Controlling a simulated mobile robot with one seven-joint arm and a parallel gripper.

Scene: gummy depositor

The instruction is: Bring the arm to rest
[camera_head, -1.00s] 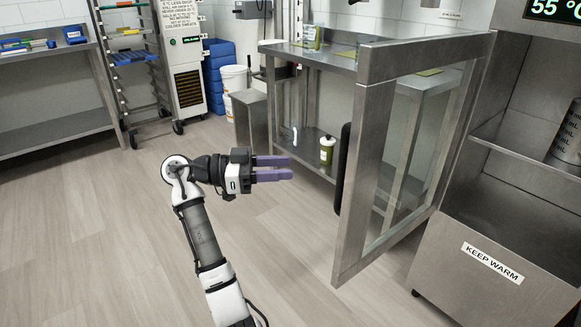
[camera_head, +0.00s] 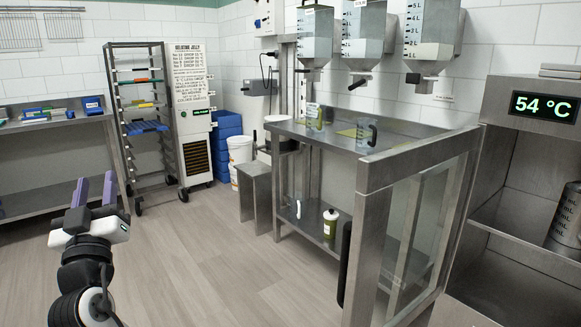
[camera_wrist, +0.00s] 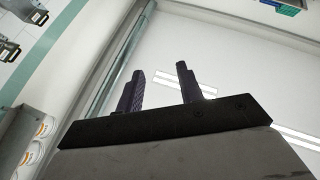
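My gripper (camera_head: 94,192) is at the lower left of the head view, with its two purple fingers pointing up and apart. It is open with nothing between the fingers. In the wrist view the fingers (camera_wrist: 158,90) stand apart against a pale surface with bright light strips. My gripper is in free air over the floor, to the left of the steel bench and in front of the left shelf in the picture. It touches nothing that I can see.
A steel bench (camera_head: 335,139) with a glass-panelled door (camera_head: 402,225) stands right of centre. A warming cabinet (camera_head: 528,140) reads 54 °C at the right. A tray rack (camera_head: 112,100) and a steel shelf (camera_head: 50,120) are at the left. The middle floor (camera_head: 215,260) is clear.

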